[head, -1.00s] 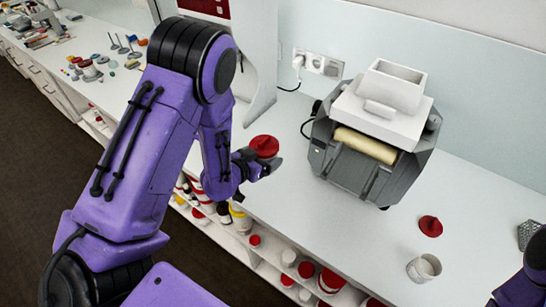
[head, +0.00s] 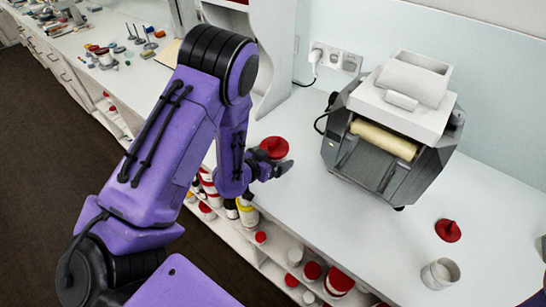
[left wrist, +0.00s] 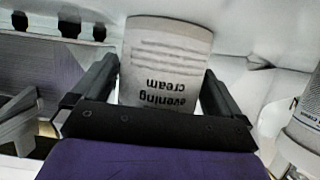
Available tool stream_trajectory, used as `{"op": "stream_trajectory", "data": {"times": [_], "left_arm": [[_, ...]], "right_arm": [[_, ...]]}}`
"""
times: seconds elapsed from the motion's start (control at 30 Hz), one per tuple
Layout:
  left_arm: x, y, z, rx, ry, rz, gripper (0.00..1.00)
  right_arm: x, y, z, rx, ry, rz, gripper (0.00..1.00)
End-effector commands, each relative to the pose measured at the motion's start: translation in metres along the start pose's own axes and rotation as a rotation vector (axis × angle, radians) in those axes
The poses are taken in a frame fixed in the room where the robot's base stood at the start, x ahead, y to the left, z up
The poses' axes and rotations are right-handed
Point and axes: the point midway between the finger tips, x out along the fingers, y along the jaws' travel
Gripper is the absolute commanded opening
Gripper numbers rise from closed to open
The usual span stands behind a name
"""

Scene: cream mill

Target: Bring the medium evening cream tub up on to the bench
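The evening cream tub (left wrist: 165,62) is white, with its printed label upside down in the left wrist view. It sits between the two fingers of my left gripper (left wrist: 160,95), which looks shut on it. In the head view its red knobbed lid (head: 274,147) shows at the gripper (head: 270,168) near the bench's front edge; its body is mostly hidden. I cannot tell whether its base touches anything. The white bench (head: 330,205) extends right of it.
A grey mill (head: 390,135) with a white hopper stands on the bench at the back. A loose red lid (head: 448,231) and an open white jar (head: 440,273) are at the right. Lidded tubs (head: 338,282) fill the shelf below. Bench between gripper and mill is clear.

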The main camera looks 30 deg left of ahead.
Motion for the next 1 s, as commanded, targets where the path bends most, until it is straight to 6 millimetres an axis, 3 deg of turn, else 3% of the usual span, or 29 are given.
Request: {"op": "stream_trajectory", "data": {"times": [0.17,0.47,0.53,0.7,1.0], "left_arm": [[-0.007,0.0,-0.003,0.0,0.0,0.0,1.0],[-0.088,0.0,-0.003,0.0,0.0,-0.001,1.0],[-0.103,0.0,-0.012,-0.003,-0.004,0.002,1.0],[-0.119,0.0,-0.009,-0.002,-0.003,0.002,1.0],[-0.121,0.0,-0.004,0.0,0.001,0.001,1.0]], "right_arm": [[-0.001,0.0,0.0,0.0,0.001,0.0,0.43],[0.015,-0.001,0.006,0.0,0.0,0.0,0.43],[-0.005,0.001,-0.002,0.0,0.0,0.0,0.43],[-0.024,0.002,-0.01,0.0,0.001,0.0,0.43],[-0.025,0.002,-0.01,0.0,0.0,0.0,0.43]]}}
